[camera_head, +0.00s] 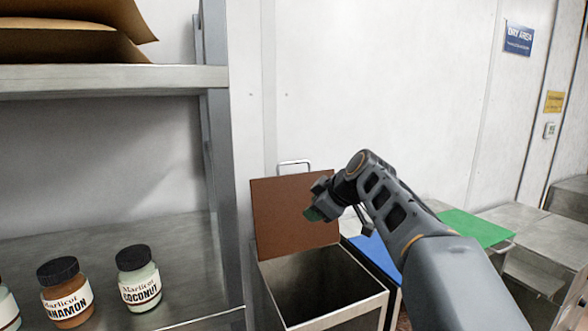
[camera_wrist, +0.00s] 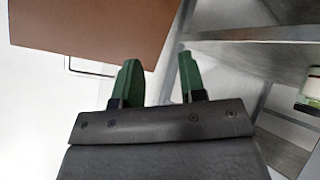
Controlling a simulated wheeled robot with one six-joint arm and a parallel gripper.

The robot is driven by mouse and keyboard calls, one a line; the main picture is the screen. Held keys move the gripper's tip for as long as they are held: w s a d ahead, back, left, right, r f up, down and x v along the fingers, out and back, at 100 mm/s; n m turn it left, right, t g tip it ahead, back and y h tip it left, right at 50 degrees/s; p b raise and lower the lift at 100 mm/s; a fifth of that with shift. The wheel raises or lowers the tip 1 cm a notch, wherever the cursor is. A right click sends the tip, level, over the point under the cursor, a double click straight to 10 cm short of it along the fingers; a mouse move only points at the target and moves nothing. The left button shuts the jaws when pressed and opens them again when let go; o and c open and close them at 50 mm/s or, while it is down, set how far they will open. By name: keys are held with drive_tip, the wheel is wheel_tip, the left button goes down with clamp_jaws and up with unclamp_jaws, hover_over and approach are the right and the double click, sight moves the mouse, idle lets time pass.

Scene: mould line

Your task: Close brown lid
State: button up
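The brown lid (camera_head: 285,215) stands raised at the back of an open metal bin (camera_head: 335,285), whose dark inside shows. A wire handle (camera_head: 293,163) sticks up above the lid's top edge. My gripper (camera_head: 315,213) is in front of the lid's right part in the head view, and I cannot tell whether it touches it. In the wrist view the two green fingers of my gripper (camera_wrist: 158,80) are apart with nothing between them. The brown lid (camera_wrist: 95,25) fills the upper left there, with the handle partly showing below its edge.
A metal shelf (camera_head: 190,260) at the left holds a coconut jar (camera_head: 139,278), a cinnamon jar (camera_head: 66,292) and part of another. Blue (camera_head: 378,254) and green (camera_head: 475,227) lids lie to the right of the bin. A white wall (camera_head: 390,90) stands behind.

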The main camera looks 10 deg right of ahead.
drive_tip(key=w+d+r+n+t+y, duration=0.1)
drive_tip(key=w+d+r+n+t, duration=0.2)
drive_tip(key=w, duration=0.4)
drive_tip(key=n+t+y+b, duration=0.1)
drive_tip(key=n+y+b, duration=0.15)
drive_tip(key=n, duration=0.65)
approach(295, 163)
drive_tip(key=shift+y, duration=0.25)
drive_tip(key=p+x, duration=0.8)
drive_tip(key=x, duration=0.1)
drive_tip(key=shift+w+p, duration=0.3)
drive_tip(key=shift+p, duration=0.1)
drive_tip(key=shift+w+a+f+p, duration=0.3)
drive_tip(key=shift+w+p, duration=0.05)
drive_tip(key=shift+w, duration=0.1)
drive_tip(key=shift+c, duration=0.3)
clamp_jaws()
